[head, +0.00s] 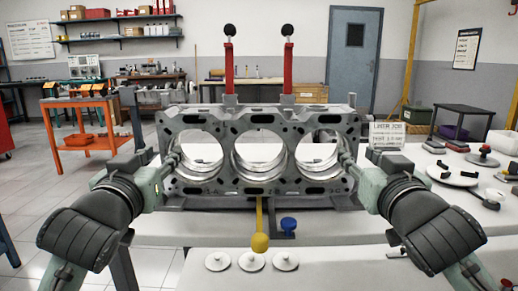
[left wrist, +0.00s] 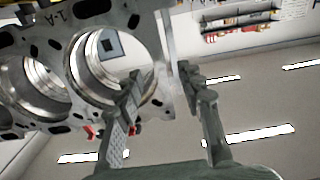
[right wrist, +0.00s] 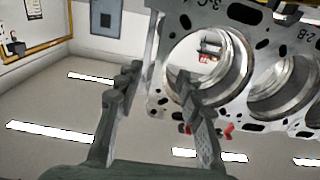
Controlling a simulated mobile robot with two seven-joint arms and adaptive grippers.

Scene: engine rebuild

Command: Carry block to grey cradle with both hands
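The grey metal engine block (head: 232,192) stands upright in the middle of the head view, with three large round bores facing me. My left gripper (head: 169,158) is at its left end and my right gripper (head: 348,158) at its right end. In the left wrist view the fingers (left wrist: 160,82) straddle the block's end wall and appear closed on it. In the right wrist view the fingers (right wrist: 158,82) do likewise at the other end. Dark grey supports (head: 345,204) show under the block's lower edge; I cannot tell whether they are the cradle or bear its weight.
Two red posts (head: 229,68) with black knobs rise behind the block. A yellow-ended handle (head: 260,242) and a blue knob (head: 288,224) are in front. Several white discs (head: 251,262) lie on the near white table (head: 330,265). Plates and small parts crowd the right side.

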